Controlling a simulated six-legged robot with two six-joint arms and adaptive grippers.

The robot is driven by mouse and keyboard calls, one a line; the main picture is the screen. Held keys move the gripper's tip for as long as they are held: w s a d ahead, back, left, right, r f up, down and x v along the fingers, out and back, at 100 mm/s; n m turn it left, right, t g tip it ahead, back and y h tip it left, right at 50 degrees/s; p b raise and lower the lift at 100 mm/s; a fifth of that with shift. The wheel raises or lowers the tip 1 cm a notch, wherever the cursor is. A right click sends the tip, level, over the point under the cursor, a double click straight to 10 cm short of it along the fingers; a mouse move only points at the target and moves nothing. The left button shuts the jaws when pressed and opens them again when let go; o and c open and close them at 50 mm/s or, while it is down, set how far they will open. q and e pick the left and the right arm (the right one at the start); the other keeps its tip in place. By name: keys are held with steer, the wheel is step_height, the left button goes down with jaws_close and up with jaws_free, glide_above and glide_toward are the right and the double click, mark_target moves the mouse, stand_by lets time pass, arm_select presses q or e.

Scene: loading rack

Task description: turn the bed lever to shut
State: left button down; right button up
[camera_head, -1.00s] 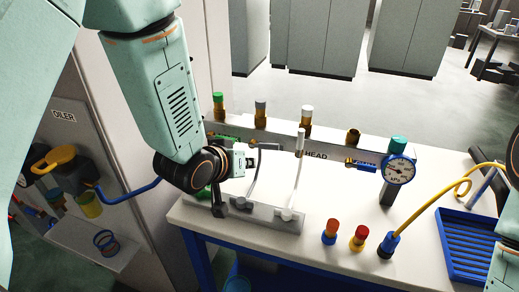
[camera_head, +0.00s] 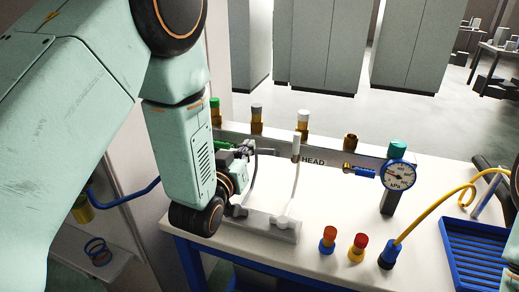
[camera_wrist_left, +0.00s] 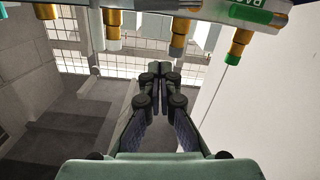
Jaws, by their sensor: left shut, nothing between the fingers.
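A grey rail (camera_head: 330,158) carries several levers. The green one (camera_head: 218,144) lies along the rail at the left, partly behind my left arm. In the left wrist view a green part (camera_wrist_left: 250,14) sits beside a cut-off, upside-down label; I take it for the bed lever, but cannot be sure. A dark grey lever points sideways; a white one (camera_head: 295,147) stands upright beside the label HEAD. My left gripper (camera_wrist_left: 160,70) is shut and empty, apart from the green part.
Capped fittings stand along the rail's top. A pressure gauge (camera_head: 397,175) stands at its right. Red-topped plugs (camera_head: 329,240), a yellow hose (camera_head: 432,209) and a blue tray (camera_head: 473,250) are on the white bench (camera_head: 345,205). The bench middle is clear.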

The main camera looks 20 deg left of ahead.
mark_target(264, 150)
arm_select(q)
steer(key=w+d+f, duration=0.1)
steer(key=w+f, duration=0.3)
steer(key=w, duration=0.2)
steer(key=shift+w+p, duration=0.15)
steer(key=shift+p, duration=0.25)
steer(key=shift+w, duration=0.1)
steer(key=shift+f, duration=0.1)
steer(key=shift+d+f+b, duration=0.25)
steer(key=shift+f+b, duration=0.45)
steer(key=shift+b, duration=0.2)
